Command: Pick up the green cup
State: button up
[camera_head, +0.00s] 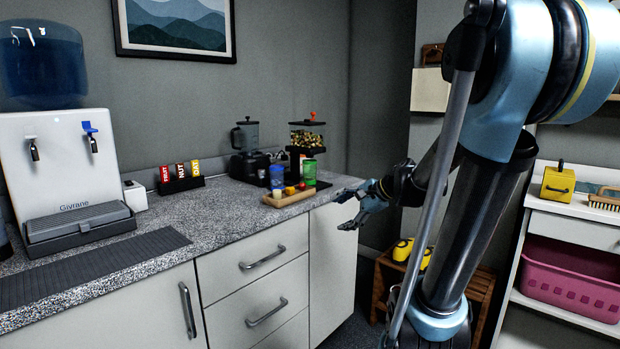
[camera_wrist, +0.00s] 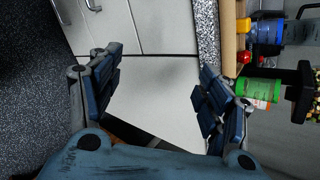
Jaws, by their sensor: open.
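In the wrist view the green cup (camera_wrist: 262,92) shows at the right, lying sideways in the picture, outside my fingers. My gripper (camera_head: 346,210) is open and empty, just off the counter's right end, to the right of the cup and apart from it. In the wrist view my gripper's two fingers (camera_wrist: 157,72) are spread, with white cabinet front between them.
A wooden tray (camera_head: 285,201) with small red and yellow items is at the counter's front edge. A blue cup (camera_head: 276,176) is left of the green cup. The counter further left holds a snack-bar rack (camera_head: 181,184).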

jog(key=w+a+r+m+t+y, duration=0.25)
jog(key=w+r+m, duration=0.3)
jog(key=w, duration=0.55)
jog(key=m+t+y, duration=0.3)
jog(key=m, duration=0.5)
send_near(314, 164)
jog(key=x, duration=0.7)
jog(key=shift+w+a+r, duration=0.1)
jog(key=shift+w+a, duration=0.1)
jog(key=shift+w, duration=0.1)
jog(key=shift+r+x, duration=0.1)
jog(key=shift+x, duration=1.25)
jog(key=shift+r+x, duration=0.15)
jog(key=shift+x, duration=1.15)
jog(key=shift+w+d, duration=0.1)
jog(key=shift+w, duration=0.05)
jog(key=c, duration=1.3)
